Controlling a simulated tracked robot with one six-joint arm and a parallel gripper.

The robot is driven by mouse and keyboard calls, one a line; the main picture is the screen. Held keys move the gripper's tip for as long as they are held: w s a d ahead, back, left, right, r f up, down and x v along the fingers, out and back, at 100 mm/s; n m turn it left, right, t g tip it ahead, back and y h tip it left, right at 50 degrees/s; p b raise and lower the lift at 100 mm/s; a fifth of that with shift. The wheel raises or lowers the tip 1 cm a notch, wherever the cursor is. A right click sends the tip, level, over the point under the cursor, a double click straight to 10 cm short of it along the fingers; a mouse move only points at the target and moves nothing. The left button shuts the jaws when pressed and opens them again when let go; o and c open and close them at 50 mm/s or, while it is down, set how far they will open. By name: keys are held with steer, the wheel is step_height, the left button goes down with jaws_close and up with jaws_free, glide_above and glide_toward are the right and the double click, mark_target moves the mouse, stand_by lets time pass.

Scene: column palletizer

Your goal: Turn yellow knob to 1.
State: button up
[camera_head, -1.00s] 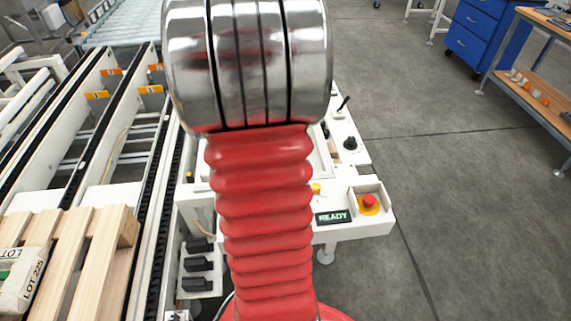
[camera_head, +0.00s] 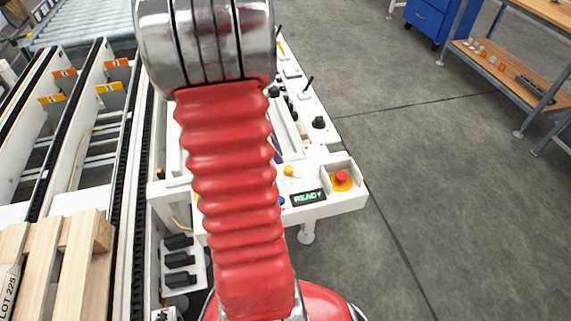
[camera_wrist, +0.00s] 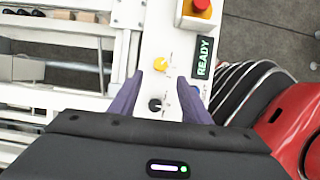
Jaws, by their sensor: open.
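The yellow knob (camera_wrist: 160,64) sits on the white control panel (camera_wrist: 157,28), ahead of my gripper in the wrist view. Its scale marks are too small to read. It also shows in the head view (camera_head: 289,170), just right of my red arm. My gripper (camera_wrist: 166,82) is open, its two purple fingers apart and pointing toward the panel. A black knob (camera_wrist: 155,104) shows between the fingers, nearer to the gripper body than the yellow one. I cannot tell how high the fingers are above the panel. In the head view my arm hides most of the gripper.
A READY display (camera_head: 308,197) and a red emergency button (camera_head: 342,178) on a yellow base stand right of the yellow knob. Black control levers and another black knob (camera_head: 319,123) are farther back. A pallet (camera_head: 55,255) lies at left. Open floor is on the right.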

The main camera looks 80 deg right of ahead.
mark_target(288, 168)
steer(key=x, duration=0.9)
steer(key=shift+s+f, duration=0.1)
steer(key=shift+f, duration=0.15)
steer(key=shift+c, duration=0.4)
steer(key=c, duration=0.9)
steer(key=shift+d+r, duration=0.1)
steer(key=shift+d, duration=0.15)
steer(key=shift+c, duration=0.3)
steer(key=shift+a, duration=0.1)
